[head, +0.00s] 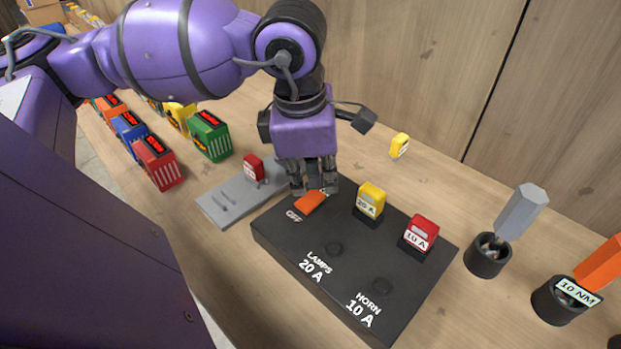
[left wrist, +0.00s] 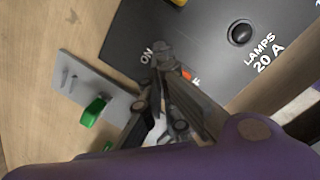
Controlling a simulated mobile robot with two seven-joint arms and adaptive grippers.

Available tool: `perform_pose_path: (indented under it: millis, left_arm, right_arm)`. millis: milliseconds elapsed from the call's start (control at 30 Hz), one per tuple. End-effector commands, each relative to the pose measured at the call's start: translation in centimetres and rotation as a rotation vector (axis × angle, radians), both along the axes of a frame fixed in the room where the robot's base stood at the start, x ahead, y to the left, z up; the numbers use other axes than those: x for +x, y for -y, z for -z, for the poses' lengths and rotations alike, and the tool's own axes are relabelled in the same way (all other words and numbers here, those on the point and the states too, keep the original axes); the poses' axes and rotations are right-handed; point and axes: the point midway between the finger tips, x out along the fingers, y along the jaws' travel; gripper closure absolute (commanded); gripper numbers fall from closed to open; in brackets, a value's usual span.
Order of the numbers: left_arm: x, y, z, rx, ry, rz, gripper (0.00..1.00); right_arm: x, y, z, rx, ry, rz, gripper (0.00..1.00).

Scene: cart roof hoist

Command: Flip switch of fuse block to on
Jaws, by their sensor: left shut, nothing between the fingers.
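The black fuse block (head: 335,250) lies on the wooden bench, with its orange switch (head: 310,201) at the back left corner, beside the OFF label. My left gripper (head: 313,189) points down over the switch with its fingers shut and empty. The fingertips are at or just above the far end of the switch; I cannot tell if they touch. In the left wrist view, the ON label on the block (left wrist: 146,56) shows beside the fingers (left wrist: 168,65), which hide most of the switch. The switch's tilt is unclear. My right gripper is not in view.
A yellow 20 A fuse (head: 371,199) and a red 10 A fuse (head: 420,233) stand on the block. A grey plate (head: 222,205) with a red fuse (head: 254,168) lies left. Coloured boxes (head: 209,137) stand back left; tools in black holders (head: 487,256) stand right.

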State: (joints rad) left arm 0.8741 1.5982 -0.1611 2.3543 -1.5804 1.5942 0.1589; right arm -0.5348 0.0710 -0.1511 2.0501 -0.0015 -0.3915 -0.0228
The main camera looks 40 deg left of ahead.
Motion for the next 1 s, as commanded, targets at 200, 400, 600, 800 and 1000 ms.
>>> perform_pose_path:
  millis: [200, 400, 600, 800, 1000]
  left_arm:
    - [0.1, 0.0, 0.4, 0.0, 0.0, 0.0, 1.0]
    - [0.1, 0.0, 0.7, 0.0, 0.0, 0.0, 1.0]
    - [0.1, 0.0, 0.9, 0.0, 0.0, 0.0, 1.0]
    - [0.2, 0.0, 1.3, 0.0, 0.0, 0.0, 1.0]
    - [0.1, 0.0, 1.2, 0.0, -0.001, 0.0, 1.0]
  right_arm:
    - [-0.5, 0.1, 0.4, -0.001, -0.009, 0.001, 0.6]
    - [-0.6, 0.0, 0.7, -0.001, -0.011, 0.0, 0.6]
    - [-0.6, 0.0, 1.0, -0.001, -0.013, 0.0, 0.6]
    - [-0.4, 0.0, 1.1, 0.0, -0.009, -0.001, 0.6]
    - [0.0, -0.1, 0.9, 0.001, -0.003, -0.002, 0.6]
